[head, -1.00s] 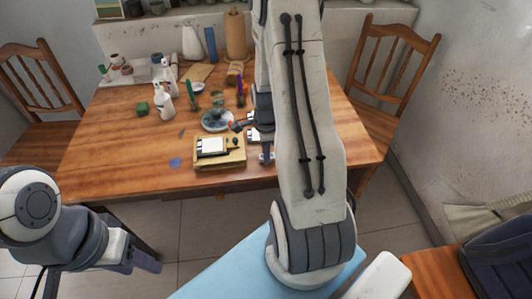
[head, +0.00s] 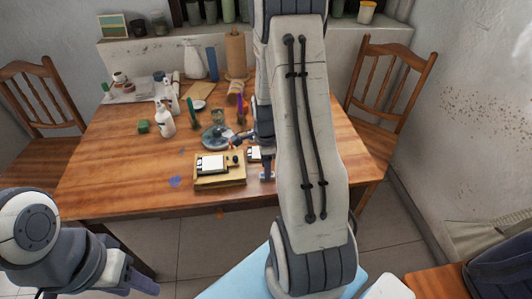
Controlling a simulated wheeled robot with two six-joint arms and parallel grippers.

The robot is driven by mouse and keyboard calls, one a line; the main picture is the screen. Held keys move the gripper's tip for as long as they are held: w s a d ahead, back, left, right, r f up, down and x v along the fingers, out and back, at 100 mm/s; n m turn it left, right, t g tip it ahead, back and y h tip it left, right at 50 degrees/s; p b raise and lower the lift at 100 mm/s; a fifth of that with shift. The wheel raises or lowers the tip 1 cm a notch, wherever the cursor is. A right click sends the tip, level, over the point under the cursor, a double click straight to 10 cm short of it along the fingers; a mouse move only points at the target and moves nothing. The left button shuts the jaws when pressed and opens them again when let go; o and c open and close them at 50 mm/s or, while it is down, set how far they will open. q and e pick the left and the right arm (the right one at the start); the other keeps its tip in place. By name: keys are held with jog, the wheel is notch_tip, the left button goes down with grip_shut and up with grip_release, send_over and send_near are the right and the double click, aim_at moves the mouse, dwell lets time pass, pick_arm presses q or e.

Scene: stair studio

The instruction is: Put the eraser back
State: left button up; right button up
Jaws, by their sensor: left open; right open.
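A shallow wooden tray (head: 205,184) lies near the front edge of the table. It holds a white-topped dark block (head: 212,165) and a small dark piece. I cannot tell for sure which item is the eraser. My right gripper (head: 266,172) is open at the tray's right side, low over the table and partly hidden by my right arm. A small white piece (head: 254,153) shows beside it; I cannot tell whether it is a separate object or touches the fingers. My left gripper (head: 135,287) is open at the lower left, away from the table, only partly in view.
The wooden table (head: 110,178) also bears white bottles (head: 166,120), a green cube (head: 143,126), a round grey dish (head: 215,136) and a blue patch (head: 175,181). Chairs stand left (head: 40,85) and right (head: 385,85). The table's front left is mostly clear.

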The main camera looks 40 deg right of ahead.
notch_tip(320, 180, up, 10)
dwell(0.3)
jog(key=s+a+r+n, duration=0.1)
jog(key=a+r+n, duration=0.2)
jog(key=a+n, duration=0.55)
jog(key=s+a+r+n, duration=0.1)
jog(key=a+r+n, duration=0.1)
jog(key=a+n, duration=0.65)
jog(key=s+a+r+n+y, duration=0.1)
jog(key=s+a+r+n, duration=0.2)
jog(key=s+a+n, duration=1.1)
jog(key=shift+s+n, duration=0.2)
jog(key=shift+n, duration=0.2)
